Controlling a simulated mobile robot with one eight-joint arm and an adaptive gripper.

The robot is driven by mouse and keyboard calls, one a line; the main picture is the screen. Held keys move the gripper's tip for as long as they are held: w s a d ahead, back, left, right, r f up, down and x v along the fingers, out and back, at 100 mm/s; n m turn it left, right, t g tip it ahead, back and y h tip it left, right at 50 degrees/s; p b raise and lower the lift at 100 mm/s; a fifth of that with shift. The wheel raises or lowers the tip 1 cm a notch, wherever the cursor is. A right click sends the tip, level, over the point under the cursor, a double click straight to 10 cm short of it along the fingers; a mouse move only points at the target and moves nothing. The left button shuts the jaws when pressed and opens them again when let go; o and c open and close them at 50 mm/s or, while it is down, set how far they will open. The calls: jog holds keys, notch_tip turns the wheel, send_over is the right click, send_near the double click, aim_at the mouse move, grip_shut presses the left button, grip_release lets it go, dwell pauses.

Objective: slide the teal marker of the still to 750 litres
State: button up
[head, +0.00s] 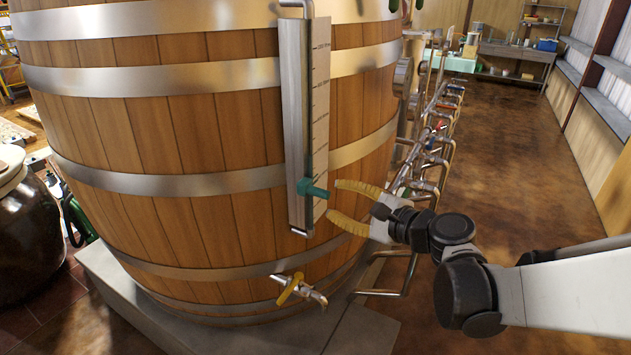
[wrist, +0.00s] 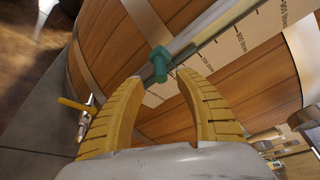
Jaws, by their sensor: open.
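The teal marker (head: 313,188) sits on a metal gauge strip (head: 293,130) on the front of a large wooden vat (head: 240,225). It is low on the strip, near the bottom of a pale scale (head: 321,90) whose labels are too small to read in the head view. My gripper (head: 334,199) is open just right of the marker, fingers pointing at it. In the wrist view the marker (wrist: 159,64) shows just beyond the gap between the open yellow fingers (wrist: 158,77), and nothing is held. The scale's litre labels (wrist: 240,42) run up and right from it.
A tap with a yellow handle (head: 290,290) sticks out of the vat below the gauge. Pipes and valves (head: 435,140) line the vat's right side. A stone plinth (head: 215,325) carries the vat. A dark jar (head: 25,235) stands at left. The floor at right is open.

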aim_at(327, 196)
jog(key=b+x, duration=0.1)
jog(key=x, duration=0.5)
jog(key=shift+w+a, duration=0.15)
jog(key=shift+a, duration=0.05)
grip_shut()
